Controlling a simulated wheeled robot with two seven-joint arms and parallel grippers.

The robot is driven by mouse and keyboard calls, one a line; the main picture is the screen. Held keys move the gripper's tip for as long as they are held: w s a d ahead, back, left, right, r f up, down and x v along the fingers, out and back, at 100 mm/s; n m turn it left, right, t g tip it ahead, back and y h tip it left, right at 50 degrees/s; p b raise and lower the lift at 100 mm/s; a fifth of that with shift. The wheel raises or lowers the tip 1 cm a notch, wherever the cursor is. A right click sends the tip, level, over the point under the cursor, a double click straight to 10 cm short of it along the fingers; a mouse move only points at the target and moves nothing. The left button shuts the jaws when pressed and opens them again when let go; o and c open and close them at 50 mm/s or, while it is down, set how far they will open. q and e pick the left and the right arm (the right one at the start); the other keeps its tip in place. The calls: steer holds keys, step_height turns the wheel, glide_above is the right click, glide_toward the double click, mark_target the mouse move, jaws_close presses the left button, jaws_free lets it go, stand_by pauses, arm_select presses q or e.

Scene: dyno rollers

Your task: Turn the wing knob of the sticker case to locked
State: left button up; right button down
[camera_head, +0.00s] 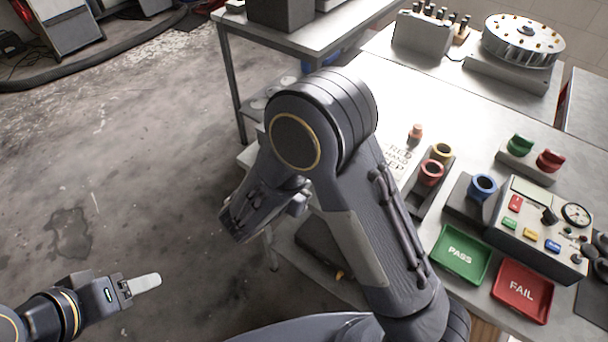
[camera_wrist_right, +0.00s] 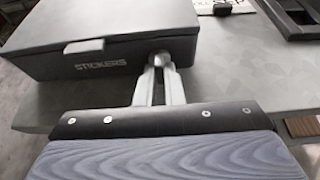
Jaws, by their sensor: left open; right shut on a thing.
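The sticker case (camera_wrist_right: 110,37) is a dark grey box with a lid, lettered STICKERS on its front, in the right wrist view. It has a light latch plate (camera_wrist_right: 84,46) on the front. My right gripper (camera_wrist_right: 160,68) is shut on the wing knob (camera_wrist_right: 162,57) at the case's right front; the fingers cover most of the knob, so its angle is hard to tell. In the head view I cannot make out the case or the right gripper, with my right arm across the middle. My left gripper (camera_head: 143,285) is open and empty over the floor at lower left.
The case stands on a grey surface with free room to its right and a dark tray (camera_wrist_right: 292,18) farther right. In the head view, the workbench holds a green PASS tray (camera_head: 460,252), a red FAIL tray (camera_head: 522,291) and a control box (camera_head: 535,232).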

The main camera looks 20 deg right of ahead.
stand_by(0.3)
steer(key=c, duration=1.8)
jaws_free()
steer(key=shift+a, duration=0.1)
steer(key=v, duration=0.7)
steer(key=shift+s+a+r, duration=0.1)
steer(key=shift+s+a, duration=0.15)
steer(key=shift+a, duration=0.05)
steer(key=shift+d, duration=0.1)
